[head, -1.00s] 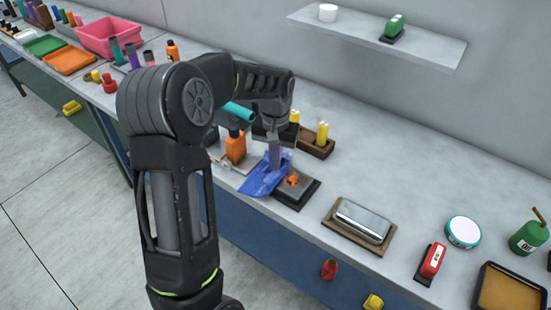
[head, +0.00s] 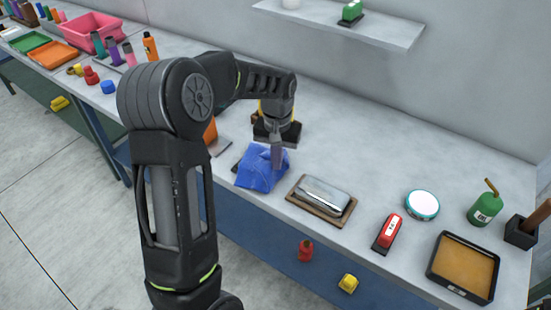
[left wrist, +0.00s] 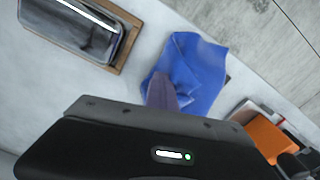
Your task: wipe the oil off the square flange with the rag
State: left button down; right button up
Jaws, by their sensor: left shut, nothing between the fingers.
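The blue rag (head: 260,172) lies crumpled on the bench; it also shows in the left wrist view (left wrist: 190,75). The square flange cannot be made out, and the place where a dark square piece with an orange patch showed earlier is now covered by the rag. Only a thin dark edge shows beside the cloth. My left gripper (head: 277,160) points down at the rag's right side, its fingers shut with nothing between them. Its finger (left wrist: 162,92) overlaps the cloth in the left wrist view; whether it presses on it cannot be told. My right gripper is not in view.
A silver muffler (head: 325,193) on a wooden tray (head: 300,202) lies close right of the rag. Further right are a red block (head: 388,232), a round tin (head: 422,204), a green oil can (head: 485,207) and an amber tray (head: 434,273). An orange item (left wrist: 265,138) stands left of the rag.

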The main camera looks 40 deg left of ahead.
pick_arm(q)
notch_tip(320, 180, up, 10)
jog(key=p, duration=0.4)
jog(key=shift+a+r, duration=0.25)
jog(key=shift+a, duration=0.05)
